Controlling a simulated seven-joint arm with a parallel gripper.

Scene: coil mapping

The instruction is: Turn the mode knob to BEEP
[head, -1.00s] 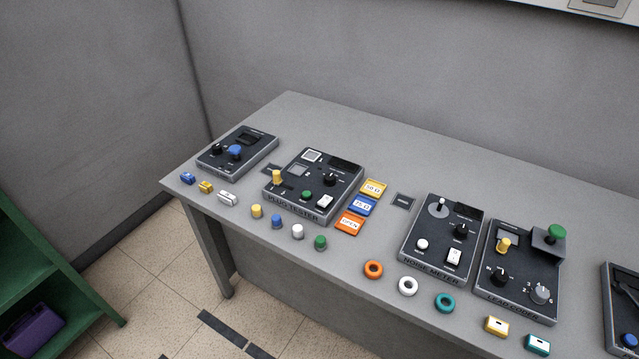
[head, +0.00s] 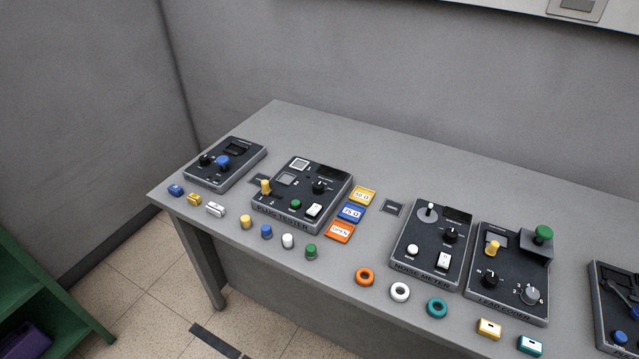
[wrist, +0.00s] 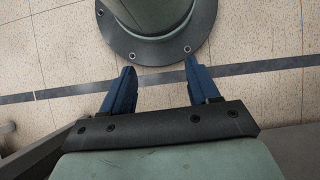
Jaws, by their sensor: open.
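Several dark test devices with knobs stand on the grey table (head: 330,130). The plug tester (head: 270,221) has a black knob (head: 319,187) at its upper right. The noise meter (head: 402,270) has a black knob (head: 450,236) on its right side. The small device at the far left (head: 235,180) also has a black knob (head: 205,160). I cannot read any BEEP label. My gripper (wrist: 158,75) is open and empty above the floor, away from the table.
Coloured plugs, rings and small blocks line the table's front edge, among them an orange ring (head: 364,277). Labelled cards, one of them blue (head: 351,213), lie beside the plug tester. A green shelf (head: 50,295) stands at lower left. The table's back strip is clear.

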